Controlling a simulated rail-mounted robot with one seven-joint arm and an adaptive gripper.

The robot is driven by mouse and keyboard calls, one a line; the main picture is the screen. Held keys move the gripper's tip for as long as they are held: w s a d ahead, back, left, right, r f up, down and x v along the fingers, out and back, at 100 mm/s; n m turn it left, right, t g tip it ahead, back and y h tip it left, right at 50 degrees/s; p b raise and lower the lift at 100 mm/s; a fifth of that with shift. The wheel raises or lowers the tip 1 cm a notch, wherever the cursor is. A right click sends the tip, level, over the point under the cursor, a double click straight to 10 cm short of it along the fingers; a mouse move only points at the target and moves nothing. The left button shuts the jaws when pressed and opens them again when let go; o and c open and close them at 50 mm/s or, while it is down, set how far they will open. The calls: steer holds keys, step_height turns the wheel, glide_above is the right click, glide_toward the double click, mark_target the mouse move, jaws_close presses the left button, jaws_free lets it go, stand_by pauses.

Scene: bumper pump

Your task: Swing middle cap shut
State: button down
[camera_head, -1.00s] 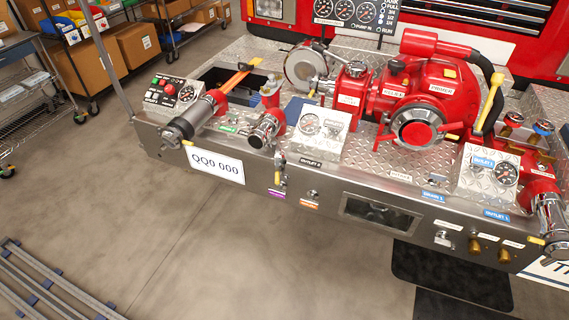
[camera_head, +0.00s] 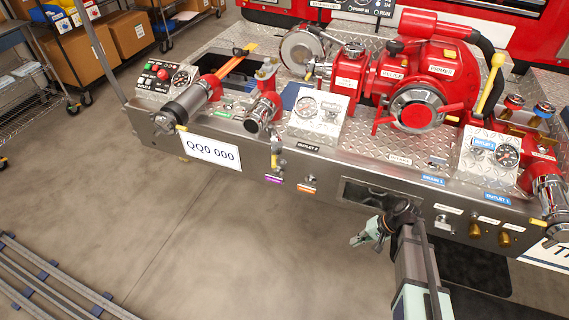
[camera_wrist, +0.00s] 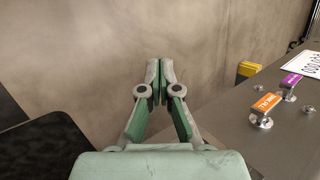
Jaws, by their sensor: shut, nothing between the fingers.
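The red pump (camera_head: 440,75) sits on the bumper deck, with a large round chrome fitting with red handles (camera_head: 416,108) facing front. A round metal disc (camera_head: 300,52) stands tilted up left of the pump. A chrome-ended outlet (camera_head: 262,112) is further left and another (camera_head: 550,200) is at the right end. I cannot tell which of these is the middle cap, or whether it is open. My gripper (camera_head: 358,240) is in front of the bumper, below deck level, apart from every fitting. In the wrist view my gripper (camera_wrist: 160,76) is shut and empty, over bare floor.
The bumper's front face (camera_head: 240,172) carries a plate (camera_head: 212,151), a recessed opening (camera_head: 375,194) and brass fittings (camera_head: 505,238). Orange (camera_wrist: 266,102) and purple (camera_wrist: 291,81) tags stick out right of my gripper. The floor (camera_head: 180,240) ahead is clear.

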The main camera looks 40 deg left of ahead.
steer(key=w+a+r+n+g+y, duration=0.2)
steer(key=w+a+r+y, duration=0.3)
steer(key=a+r, duration=1)
steer(key=a+r+n+g+y, duration=0.2)
steer(key=a+r+n+g, duration=0.15)
steer(key=r, duration=0.85)
steer(key=p+x, duration=0.2)
steer(key=x, duration=1.1)
steer(key=shift+a+f+m+p, duration=0.25)
steer(key=shift+a+m+p, duration=0.05)
steer(key=shift+a+m, duration=0.1)
steer(key=shift+s, duration=0.2)
